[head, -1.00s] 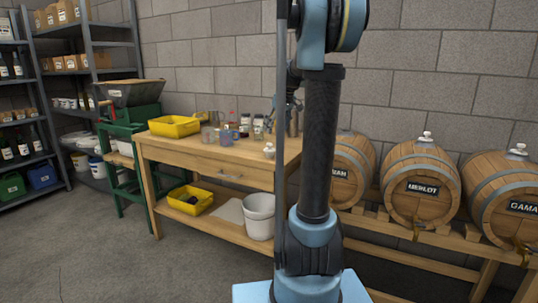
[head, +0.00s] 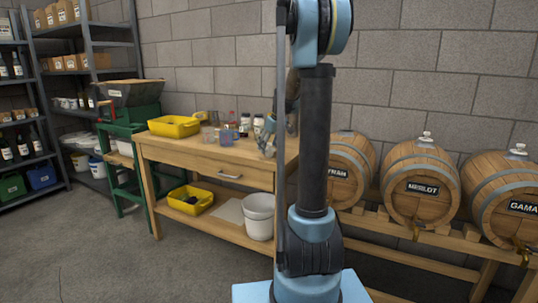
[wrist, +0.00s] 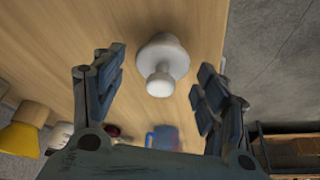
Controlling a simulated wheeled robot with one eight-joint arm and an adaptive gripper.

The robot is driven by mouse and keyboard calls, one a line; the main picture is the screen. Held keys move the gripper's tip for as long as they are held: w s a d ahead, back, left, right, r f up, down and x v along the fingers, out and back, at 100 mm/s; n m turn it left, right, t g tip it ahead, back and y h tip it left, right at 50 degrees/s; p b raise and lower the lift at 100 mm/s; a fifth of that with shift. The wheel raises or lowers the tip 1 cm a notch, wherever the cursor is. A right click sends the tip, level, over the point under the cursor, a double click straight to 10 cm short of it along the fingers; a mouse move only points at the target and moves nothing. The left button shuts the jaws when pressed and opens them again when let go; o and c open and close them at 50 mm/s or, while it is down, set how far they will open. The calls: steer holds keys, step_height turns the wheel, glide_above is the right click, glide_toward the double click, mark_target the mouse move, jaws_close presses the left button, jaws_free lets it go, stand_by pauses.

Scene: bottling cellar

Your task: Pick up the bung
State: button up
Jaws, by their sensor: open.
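The white bung (wrist: 161,62), with a wide round base and a narrower knob, sits on the wooden workbench top in the wrist view. My gripper (wrist: 157,82) is open and empty above it, one finger on each side of the bung in the picture, with gaps on both sides. In the head view my gripper (head: 267,143) is low over the right end of the workbench (head: 207,150), partly behind my arm. The bung is hidden or too small to make out there.
Jars and a blue-grey mug (head: 226,137) stand left of my gripper, with a yellow tray (head: 174,126) further left. Barrels (head: 420,180) with white stoppers rest on a rack to the right. The bench edge is close by.

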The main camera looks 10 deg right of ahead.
steer(key=c, duration=1)
steer(key=shift+c, duration=0.2)
